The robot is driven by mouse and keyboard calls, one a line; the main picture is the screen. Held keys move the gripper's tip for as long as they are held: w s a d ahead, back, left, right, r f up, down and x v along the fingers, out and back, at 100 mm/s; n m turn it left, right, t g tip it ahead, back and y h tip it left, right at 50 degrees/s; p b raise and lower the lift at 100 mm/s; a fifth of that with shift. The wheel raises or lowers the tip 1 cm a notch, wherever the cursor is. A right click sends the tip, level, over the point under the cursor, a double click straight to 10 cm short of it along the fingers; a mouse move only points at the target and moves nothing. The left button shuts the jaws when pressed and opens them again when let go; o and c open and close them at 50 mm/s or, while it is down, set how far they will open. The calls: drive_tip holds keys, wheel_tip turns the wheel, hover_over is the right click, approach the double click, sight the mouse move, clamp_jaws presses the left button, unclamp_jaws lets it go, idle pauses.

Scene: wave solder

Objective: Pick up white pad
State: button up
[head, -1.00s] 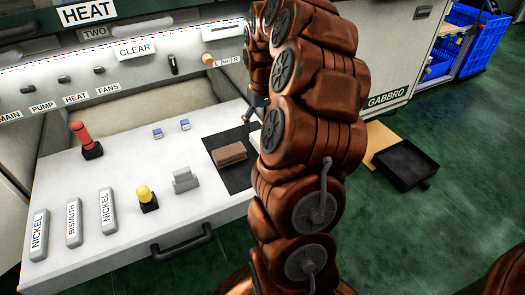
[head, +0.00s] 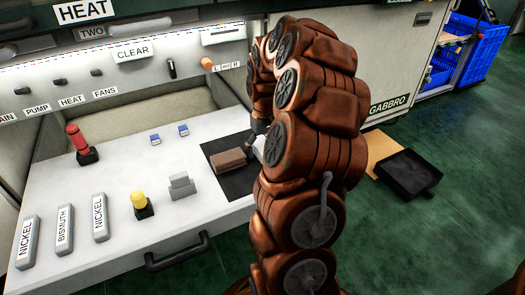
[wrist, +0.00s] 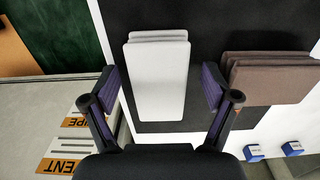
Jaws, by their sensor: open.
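In the wrist view a white pad (wrist: 157,85) lies on a dark mat (wrist: 205,30). A second white edge shows at its far end, so it seems to be stacked. My gripper (wrist: 160,88) is open, with one finger on each side of the white pad and a gap on both sides. The fingers are not touching it. In the head view my arm hides most of the gripper and the white pad; the dark mat (head: 238,183) shows to the left of the arm.
Brown pads (wrist: 270,80) lie close to the right finger, and also show in the head view (head: 229,160). Two small blue blocks (head: 183,130), a grey block (head: 182,186), yellow (head: 138,200) and red (head: 77,138) knobs stand on the white drawer surface (head: 115,170). A black tray (head: 409,173) lies on the floor.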

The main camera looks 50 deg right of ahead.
drive_tip(key=c, duration=1.1)
drive_tip(key=shift+r, duration=0.2)
drive_tip(key=shift+c, duration=0.2)
